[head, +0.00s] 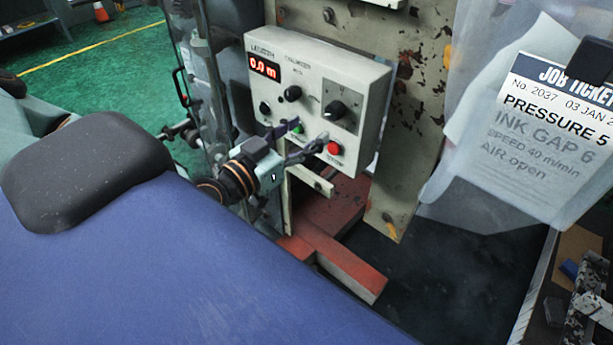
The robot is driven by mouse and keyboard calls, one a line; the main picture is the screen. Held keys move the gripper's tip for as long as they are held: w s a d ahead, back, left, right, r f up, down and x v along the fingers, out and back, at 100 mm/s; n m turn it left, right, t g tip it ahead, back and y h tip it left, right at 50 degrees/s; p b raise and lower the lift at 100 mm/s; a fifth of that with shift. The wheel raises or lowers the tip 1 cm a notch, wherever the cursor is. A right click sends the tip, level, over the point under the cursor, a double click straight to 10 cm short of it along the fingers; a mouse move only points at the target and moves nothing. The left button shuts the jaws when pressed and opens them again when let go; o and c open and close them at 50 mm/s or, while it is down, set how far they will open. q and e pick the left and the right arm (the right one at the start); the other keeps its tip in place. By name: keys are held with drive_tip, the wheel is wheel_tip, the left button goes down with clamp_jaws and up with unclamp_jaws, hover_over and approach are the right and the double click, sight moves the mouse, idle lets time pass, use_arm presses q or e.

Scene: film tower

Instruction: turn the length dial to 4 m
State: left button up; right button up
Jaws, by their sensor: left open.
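A pale grey control box (318,68) is fixed to the machine at the upper middle. Its red display (264,67) reads 0.0 m, under a small label that is hard to read. The face carries a black knob (292,93) right of the display, a smaller black knob (264,107) below the display and a larger black dial (337,109) on a grey plate. I cannot tell from the lettering which one is the length dial. My left gripper (308,134) is open and empty before the lower part of the box, below the knobs. My right gripper is out of view.
A green button (298,128) and a red button (334,148) sit close to my left fingers. A job ticket (562,110) in a clear sleeve hangs at the right. Orange-red beams (345,270) lie below the box. Green floor is open at the upper left.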

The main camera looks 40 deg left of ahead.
use_arm(q)
drive_tip(key=s+d+f+g+b, duration=0.2)
drive_tip(key=s+d+f+g, duration=0.1)
drive_tip(key=f, duration=0.5)
drive_tip(key=s+d+f+g+h+b, duration=0.1)
drive_tip(key=s+d+f+g+b, duration=0.1)
drive_tip(key=f+g, duration=0.3)
drive_tip(key=s+d+f+g+h+b, duration=0.1)
drive_tip(key=s+f, duration=0.4)
drive_tip(key=f, duration=0.6)
drive_tip(key=d+g+b, duration=0.1)
drive_tip(key=d+g, duration=0.1)
drive_tip(key=shift+d+f+g, duration=0.15)
drive_tip(key=shift+d+g, duration=0.2)
drive_tip(key=shift+g, duration=0.05)
drive_tip(key=s+f+g+y, duration=0.1)
drive_tip(key=s+f+g, duration=0.2)
drive_tip(key=s, duration=0.4)
drive_tip(key=s+f+n+g+y, duration=0.1)
drive_tip(key=s+f+g+y, duration=0.1)
drive_tip(key=s, duration=0.5)
drive_tip(key=shift+f+g, duration=0.6)
drive_tip(key=shift+f, duration=0.35)
drive_tip(key=shift+s, duration=0.1)
drive_tip(key=shift+c, duration=0.4)
